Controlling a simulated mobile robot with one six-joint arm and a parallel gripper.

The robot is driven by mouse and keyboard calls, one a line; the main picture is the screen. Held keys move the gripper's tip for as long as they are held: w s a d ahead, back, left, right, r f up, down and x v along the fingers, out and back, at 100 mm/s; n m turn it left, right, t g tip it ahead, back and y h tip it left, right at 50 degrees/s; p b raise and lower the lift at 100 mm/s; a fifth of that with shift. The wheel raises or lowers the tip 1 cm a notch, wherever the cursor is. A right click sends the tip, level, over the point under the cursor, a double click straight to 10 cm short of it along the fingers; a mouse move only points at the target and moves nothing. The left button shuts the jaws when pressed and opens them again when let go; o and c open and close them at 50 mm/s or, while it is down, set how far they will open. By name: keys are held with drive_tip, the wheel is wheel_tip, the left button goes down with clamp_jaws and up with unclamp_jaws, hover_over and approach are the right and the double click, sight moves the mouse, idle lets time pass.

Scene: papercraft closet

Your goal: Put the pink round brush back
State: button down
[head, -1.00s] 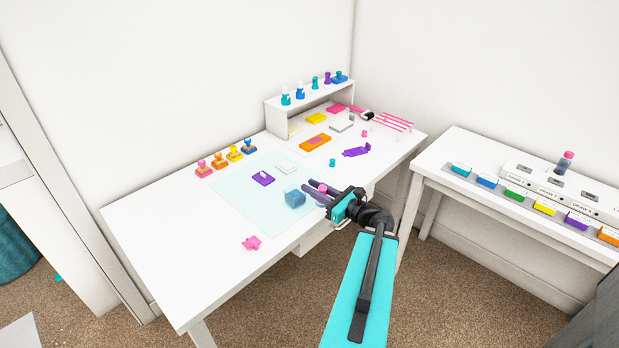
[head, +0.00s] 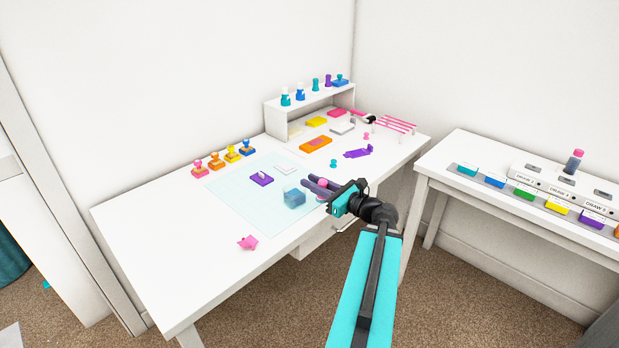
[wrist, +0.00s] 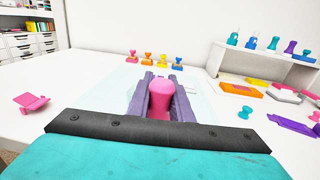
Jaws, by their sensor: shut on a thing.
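My gripper (head: 312,187) is over the front edge of the white desk, its two purple-grey fingers pointing towards the back left. It is shut on the pink round brush (wrist: 160,98), which shows between the fingers in the wrist view. In the head view only a small pink part of the brush (head: 334,183) shows by the gripper; the rest is hidden. Several coloured brush-like or stamp-like items (head: 327,81) stand on the small white shelf at the back. A row of pink, orange, yellow and blue handled stamps (head: 216,161) stands along the desk's back edge.
A pink piece (head: 247,242) lies at the front left. Purple, orange and teal items lie to the right. The desk's left end is clear.

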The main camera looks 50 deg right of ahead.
drive_tip(key=shift+w+f+b, duration=0.1)
drive_tip(key=shift+f+b, duration=0.05)
drive_tip(key=shift+b, duration=0.7)
drive_tip(key=shift+w+d, duration=0.1)
drive_tip(key=shift+d, duration=0.05)
drive_tip(key=shift+w+d+f, duration=0.2)
drive_tip(key=shift+w+d, duration=1.95)
drive_tip(key=shift+w+d+f, duration=0.2)
drive_tip(key=shift+w+d, duration=1.95)
drive_tip(key=shift+w+d, duration=0.25)
drive_tip(key=shift+d, duration=0.05)
drive_tip(key=shift+f, duration=1.8)
drive_tip(key=shift+f, duration=0.15)
drive_tip(key=c, duration=1.6)
unclamp_jaws()
